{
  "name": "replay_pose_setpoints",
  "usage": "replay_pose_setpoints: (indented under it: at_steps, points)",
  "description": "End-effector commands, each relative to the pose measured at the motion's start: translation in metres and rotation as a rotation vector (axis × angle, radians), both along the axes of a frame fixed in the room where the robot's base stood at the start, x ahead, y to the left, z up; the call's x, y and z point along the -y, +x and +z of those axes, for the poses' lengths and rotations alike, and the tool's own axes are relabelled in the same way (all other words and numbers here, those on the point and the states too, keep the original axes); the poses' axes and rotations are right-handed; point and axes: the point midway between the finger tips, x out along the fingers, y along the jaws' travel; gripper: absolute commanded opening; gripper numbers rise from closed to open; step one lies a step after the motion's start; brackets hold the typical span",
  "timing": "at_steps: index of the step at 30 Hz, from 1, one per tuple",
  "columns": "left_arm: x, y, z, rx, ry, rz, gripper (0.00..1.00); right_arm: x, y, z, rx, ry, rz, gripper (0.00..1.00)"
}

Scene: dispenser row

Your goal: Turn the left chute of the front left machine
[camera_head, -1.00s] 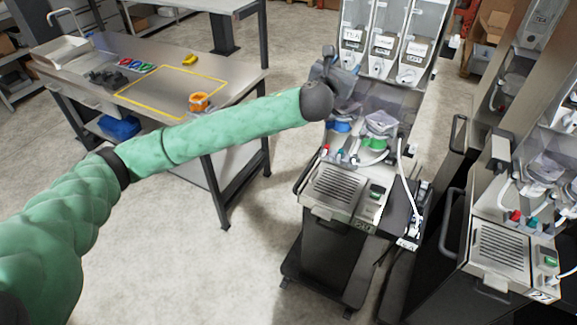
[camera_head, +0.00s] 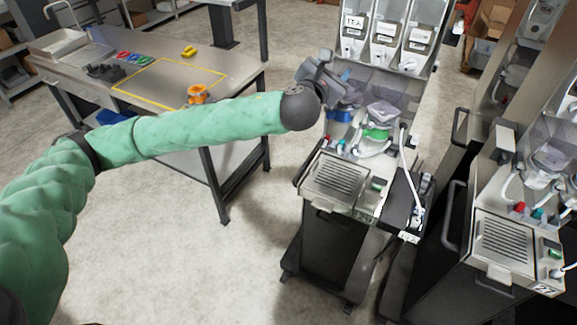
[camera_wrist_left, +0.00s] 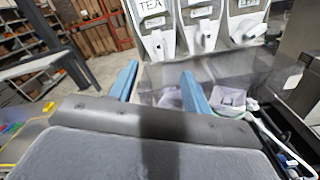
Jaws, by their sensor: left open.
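The front left machine (camera_head: 340,178) stands right of centre in the head view, with three clear canisters at its top. The left canister carries a label reading TEA (camera_head: 353,22). Its left chute (camera_wrist_left: 159,44) shows in the wrist view as a white spout with a dark outlet, beyond my fingers. My left gripper (camera_head: 340,80) is at the machine's upper left, below and left of the canisters. In the wrist view my left gripper (camera_wrist_left: 160,84) has its two blue fingers apart with nothing between them. It is apart from the chute. My right gripper is not in view.
A clear tinted panel (camera_wrist_left: 225,75) stands below the chutes. A second machine (camera_head: 505,240) is close on the right. A metal table (camera_head: 240,85) with an orange item (camera_head: 197,94) stands left. Open floor (camera_head: 160,250) lies between.

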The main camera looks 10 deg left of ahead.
Motion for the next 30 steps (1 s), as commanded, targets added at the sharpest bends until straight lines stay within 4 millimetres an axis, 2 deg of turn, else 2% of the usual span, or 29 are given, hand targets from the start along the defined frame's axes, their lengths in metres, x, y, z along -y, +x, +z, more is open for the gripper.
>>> replay_pose_setpoints:
  at_steps: [30]
  points:
    - [-0.021,-0.003,0.016,-0.258,-0.889,0.137,0.49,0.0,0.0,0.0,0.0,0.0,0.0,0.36]
